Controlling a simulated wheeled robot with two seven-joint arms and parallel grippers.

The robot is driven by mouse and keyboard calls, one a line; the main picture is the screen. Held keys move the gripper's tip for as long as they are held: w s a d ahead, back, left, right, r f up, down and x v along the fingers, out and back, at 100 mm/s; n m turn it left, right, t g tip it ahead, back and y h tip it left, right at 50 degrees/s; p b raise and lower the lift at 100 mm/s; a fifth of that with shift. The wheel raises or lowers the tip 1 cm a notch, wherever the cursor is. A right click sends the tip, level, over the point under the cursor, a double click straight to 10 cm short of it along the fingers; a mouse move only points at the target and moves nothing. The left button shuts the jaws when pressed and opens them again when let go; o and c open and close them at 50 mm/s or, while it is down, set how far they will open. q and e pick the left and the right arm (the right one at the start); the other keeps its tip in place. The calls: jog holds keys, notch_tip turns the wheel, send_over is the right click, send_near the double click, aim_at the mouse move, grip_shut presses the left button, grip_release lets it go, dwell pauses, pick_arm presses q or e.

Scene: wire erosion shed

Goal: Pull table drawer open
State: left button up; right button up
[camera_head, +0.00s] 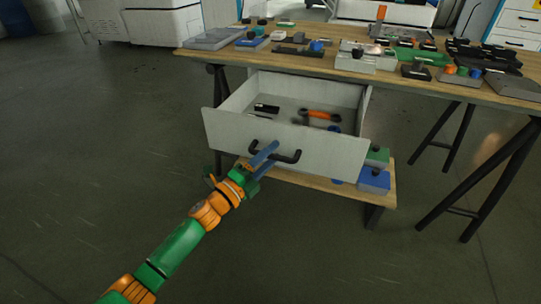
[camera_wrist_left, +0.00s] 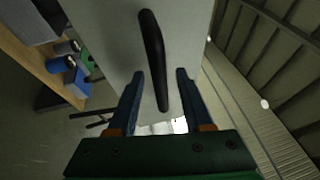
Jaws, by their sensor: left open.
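The table drawer (camera_head: 285,139) is a light grey box under the wooden work table (camera_head: 300,64). It stands well out from the table, with its inside and several tools showing. Its black bar handle (camera_head: 290,159) is on the front panel. In the left wrist view the handle (camera_wrist_left: 153,55) runs lengthwise, its lower part between my two blue fingers. My left gripper (camera_head: 267,155) is open at the handle's left part. I cannot tell whether a finger touches the handle. My right gripper is not in view.
The tabletop holds many blocks, tools and fixtures. A lower wooden shelf (camera_head: 268,176) carries a blue box (camera_head: 374,181) and a green box (camera_head: 378,157). Dark trestle legs (camera_head: 488,175) stand at the right. The floor in front of the drawer is clear.

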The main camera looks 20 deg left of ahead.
pick_arm(q)
jog(key=shift+s, duration=0.1)
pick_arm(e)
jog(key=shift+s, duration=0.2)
pick_arm(q)
jog(key=v, duration=0.7)
jog(key=shift+p, duration=0.45)
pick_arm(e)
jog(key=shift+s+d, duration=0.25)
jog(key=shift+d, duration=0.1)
